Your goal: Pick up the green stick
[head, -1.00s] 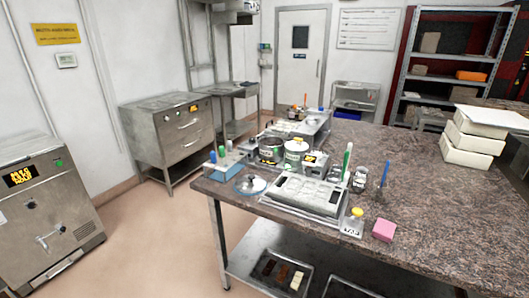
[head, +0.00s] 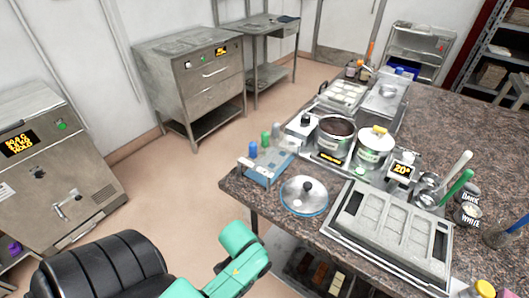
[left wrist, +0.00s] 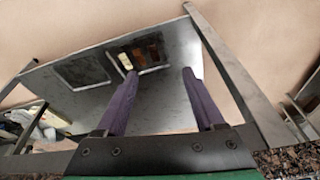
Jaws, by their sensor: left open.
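A green stick (head: 457,187) leans up from a small metal pot (head: 427,200) beside a white stick, at the right of the worktop in the head view. A shorter green piece (head: 265,141) stands in a blue rack (head: 262,174) near the table's left corner, between other upright pieces. In the left wrist view my left gripper (left wrist: 160,73) is open, its two dark fingers apart with nothing between them. It faces the table's lower shelf and the floor. No green stick shows in that view. My right gripper is not in view.
A glass lid (head: 304,195), a grey mould tray (head: 345,246) and two pots (head: 335,138) crowd the worktop (head: 490,130). The lower shelf (left wrist: 170,105) holds dark trays. A steel cabinet (head: 190,75) stands behind, with open floor (head: 150,185) to the left.

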